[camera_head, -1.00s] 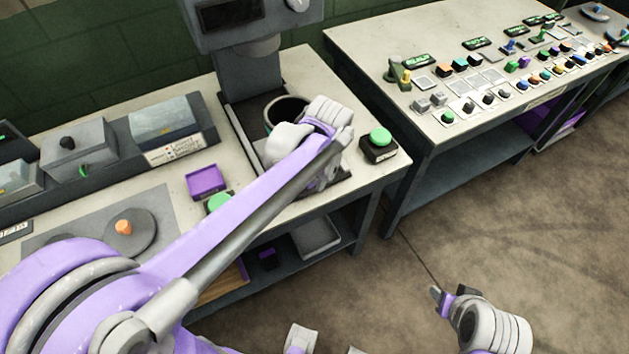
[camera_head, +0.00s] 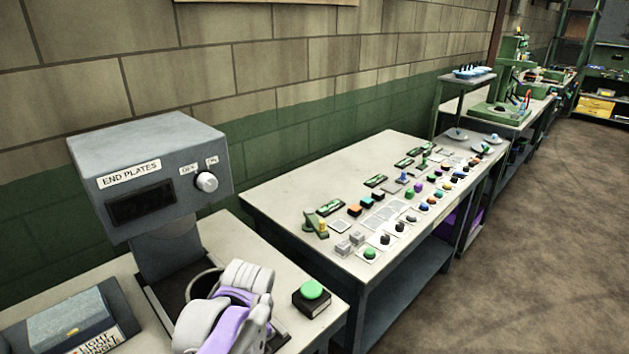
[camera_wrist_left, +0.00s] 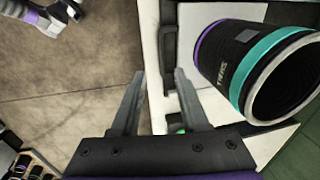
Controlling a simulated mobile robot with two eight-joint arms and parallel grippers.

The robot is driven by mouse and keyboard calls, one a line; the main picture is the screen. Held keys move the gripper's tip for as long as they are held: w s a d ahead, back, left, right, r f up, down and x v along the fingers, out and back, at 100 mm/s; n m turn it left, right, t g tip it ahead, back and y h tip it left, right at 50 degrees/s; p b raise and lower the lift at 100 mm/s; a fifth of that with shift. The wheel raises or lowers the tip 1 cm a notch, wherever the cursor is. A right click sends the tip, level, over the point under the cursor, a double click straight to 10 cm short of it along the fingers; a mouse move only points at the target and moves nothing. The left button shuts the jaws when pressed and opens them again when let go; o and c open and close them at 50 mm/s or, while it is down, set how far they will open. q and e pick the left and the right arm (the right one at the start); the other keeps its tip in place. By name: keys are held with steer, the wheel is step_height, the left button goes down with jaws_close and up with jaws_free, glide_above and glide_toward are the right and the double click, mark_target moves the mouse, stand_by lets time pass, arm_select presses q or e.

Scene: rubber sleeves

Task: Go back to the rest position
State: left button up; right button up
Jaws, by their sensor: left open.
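My left wrist (camera_head: 235,310) is beside the machine labelled END PLATES (camera_head: 150,175), and its fingers are hidden in the head view. In the left wrist view my left gripper (camera_wrist_left: 160,75) is open with nothing between its fingers. A dark cylinder (camera_wrist_left: 240,65) with teal and purple bands lies to the right of the fingers, apart from them. Its open rim (camera_head: 203,283) shows in the head view at the machine's base, partly behind my wrist. A grey and purple part of my right arm shows at the top left of the wrist view, with its gripper (camera_wrist_left: 74,10) small and unclear.
A green push button (camera_head: 312,290) sits right of my wrist on the bench. A grey boxed unit (camera_head: 70,325) is at the lower left. A second table (camera_head: 290,190) holds several small coloured parts. Open floor (camera_head: 530,250) lies to the right.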

arm_select(q)
steer(key=s+f+n+t, duration=0.2)
steer(key=s+n, duration=0.1)
steer(key=s, duration=0.4)
steer(key=s+a+f+n+t+h+p, duration=0.1)
steer(key=s+f+n, duration=0.2)
steer(key=s, duration=0.4)
steer(key=shift+n+t+h, duration=0.3)
steer(key=shift+n+t, duration=0.1)
steer(key=shift+n, duration=0.4)
steer(key=shift+a+f, duration=0.1)
